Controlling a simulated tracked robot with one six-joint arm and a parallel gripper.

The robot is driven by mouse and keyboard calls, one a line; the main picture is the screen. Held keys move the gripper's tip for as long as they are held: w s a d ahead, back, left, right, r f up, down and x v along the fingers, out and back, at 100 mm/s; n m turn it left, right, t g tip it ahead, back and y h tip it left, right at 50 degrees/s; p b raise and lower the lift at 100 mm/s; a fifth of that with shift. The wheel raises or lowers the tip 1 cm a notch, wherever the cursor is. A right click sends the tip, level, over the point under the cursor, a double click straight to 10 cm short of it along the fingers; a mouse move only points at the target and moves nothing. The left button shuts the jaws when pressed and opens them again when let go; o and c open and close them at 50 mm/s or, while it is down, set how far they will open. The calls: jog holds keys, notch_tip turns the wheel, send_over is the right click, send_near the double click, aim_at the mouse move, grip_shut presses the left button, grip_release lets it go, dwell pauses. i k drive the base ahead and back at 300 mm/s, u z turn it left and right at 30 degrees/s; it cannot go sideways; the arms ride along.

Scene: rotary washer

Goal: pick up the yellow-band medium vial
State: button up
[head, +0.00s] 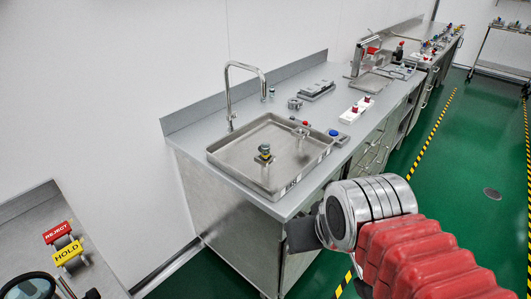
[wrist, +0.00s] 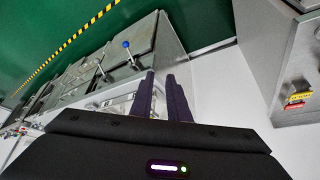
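No vial with a yellow band can be made out for certain. A small upright fitting or vessel with a yellow patch (head: 264,152) stands in the steel tray-like basin (head: 228,161) in the head view. It is too small to tell whether it is a vial. My gripper (wrist: 163,84) shows in the wrist view with two dark fingers and a narrow gap between them, nothing held. In the head view its dark end (head: 302,234) is in front of the bench's near right edge, well apart from the fitting.
A tall tap (head: 245,68) rises behind the basin. A grey device (head: 317,90), a white block with red knobs (head: 356,110) and a blue knob (head: 333,132) are on the bench. HOLD (head: 68,251) and REJECT (head: 57,232) signs stand lower left. Green floor is clear at right.

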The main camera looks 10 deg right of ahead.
aim_at(264, 146)
jog(key=u, duration=4.4)
jog(key=k, duration=0.8)
jog(key=u, duration=0.1)
